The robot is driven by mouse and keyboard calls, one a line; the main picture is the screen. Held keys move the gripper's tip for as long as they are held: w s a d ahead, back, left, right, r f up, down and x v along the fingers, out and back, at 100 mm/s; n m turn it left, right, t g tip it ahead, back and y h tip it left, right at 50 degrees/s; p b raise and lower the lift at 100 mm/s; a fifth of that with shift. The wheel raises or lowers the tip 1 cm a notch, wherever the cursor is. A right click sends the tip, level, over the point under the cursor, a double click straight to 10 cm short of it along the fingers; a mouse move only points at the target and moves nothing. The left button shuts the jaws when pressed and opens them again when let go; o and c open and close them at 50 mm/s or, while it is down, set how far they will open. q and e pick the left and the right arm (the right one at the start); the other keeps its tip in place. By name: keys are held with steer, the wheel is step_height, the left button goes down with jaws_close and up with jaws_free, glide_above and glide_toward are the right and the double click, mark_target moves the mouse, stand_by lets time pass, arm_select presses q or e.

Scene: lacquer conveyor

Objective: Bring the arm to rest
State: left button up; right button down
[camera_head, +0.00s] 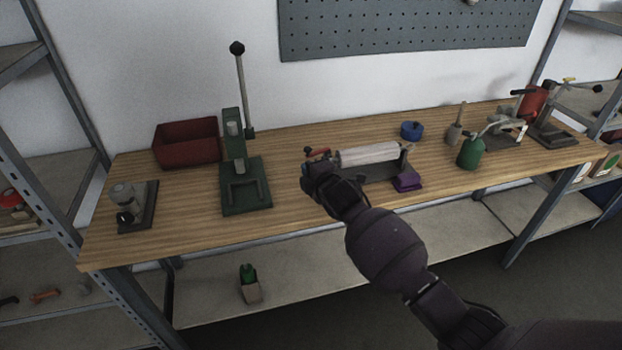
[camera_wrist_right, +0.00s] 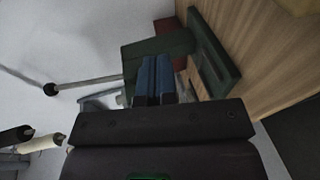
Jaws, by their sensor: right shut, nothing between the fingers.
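My right arm comes in from the lower right in the head view, and its gripper end (camera_head: 314,177) is over the bench, in front of the left end of a white roller device (camera_head: 368,155). In the right wrist view the two blue fingers of my right gripper (camera_wrist_right: 154,72) lie close together, shut and empty. They point toward the green lever press (camera_wrist_right: 205,55), which shows in the head view (camera_head: 246,190) to the left of my gripper, apart from it. My left gripper is not in view.
The wooden bench (camera_head: 190,212) carries a red bin (camera_head: 188,142), a grey device (camera_head: 130,205), a purple block (camera_head: 407,181), a blue pot (camera_head: 411,130) and a green can (camera_head: 470,153). The press's lever stands tall with a black knob (camera_head: 237,48). Bench front between press and roller is clear.

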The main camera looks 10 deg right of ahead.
steer(key=s+r+m+t, duration=0.1)
steer(key=s+r+m, duration=0.4)
steer(key=s+m, duration=0.1)
steer(key=s+d+f+m+g+h, duration=0.1)
steer(key=s+d+f+m, duration=0.3)
steer(key=s+f, duration=0.3)
steer(key=s+d+f+m+g+h, duration=0.2)
steer(key=s+d+f+m, duration=0.3)
steer(key=s, duration=1)
steer(key=s+d+f+m+g+h, duration=0.1)
steer(key=s+d+f+m, duration=0.4)
steer(key=s+f, duration=0.5)
steer(key=d, duration=0.2)
steer(key=shift+s+d, duration=0.4)
